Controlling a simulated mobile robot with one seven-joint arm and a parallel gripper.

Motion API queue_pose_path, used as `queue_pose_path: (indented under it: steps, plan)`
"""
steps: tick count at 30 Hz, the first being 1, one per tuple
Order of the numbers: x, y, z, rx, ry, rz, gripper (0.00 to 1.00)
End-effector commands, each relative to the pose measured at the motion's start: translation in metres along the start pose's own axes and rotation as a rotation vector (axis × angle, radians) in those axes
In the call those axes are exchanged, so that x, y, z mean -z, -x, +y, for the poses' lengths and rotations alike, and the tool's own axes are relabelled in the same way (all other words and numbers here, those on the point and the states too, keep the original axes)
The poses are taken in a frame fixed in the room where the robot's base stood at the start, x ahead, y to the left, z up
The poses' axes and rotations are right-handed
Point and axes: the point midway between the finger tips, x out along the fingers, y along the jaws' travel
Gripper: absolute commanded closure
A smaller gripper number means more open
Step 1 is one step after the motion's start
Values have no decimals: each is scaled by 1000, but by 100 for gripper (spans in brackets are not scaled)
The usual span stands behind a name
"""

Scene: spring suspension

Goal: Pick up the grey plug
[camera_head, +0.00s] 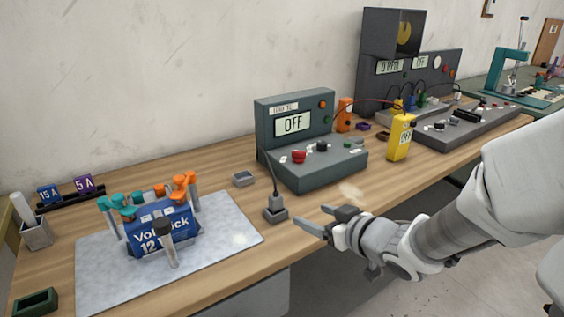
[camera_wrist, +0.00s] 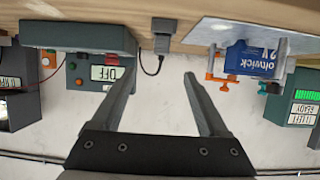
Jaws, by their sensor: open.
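The grey plug (camera_head: 275,209) stands upright near the front edge of the wooden workbench, with a dark cable running from its top to the grey control box (camera_head: 312,150). My gripper (camera_head: 314,217) is open and empty, just right of the plug, with its fingers pointing left. The wrist view is upside down; the plug (camera_wrist: 163,32) is at the top middle there, beyond the two spread fingertips (camera_wrist: 159,72) and roughly in line with the gap between them. The fingers do not touch the plug in that view.
A blue battery (camera_head: 160,232) with orange and teal clamps sits on a grey mat (camera_head: 105,285) left of the plug. A small grey tray (camera_head: 243,178) lies behind the plug. A yellow meter (camera_head: 400,138) and more test equipment stand at right. Bare wood surrounds the plug.

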Motion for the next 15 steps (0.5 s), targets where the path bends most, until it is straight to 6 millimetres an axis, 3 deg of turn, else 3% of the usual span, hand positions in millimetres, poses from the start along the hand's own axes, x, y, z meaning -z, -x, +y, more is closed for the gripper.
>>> queue_pose_path:
  steps: [15]
  plan:
    - [3,-21,-5,23,-3,7,22]
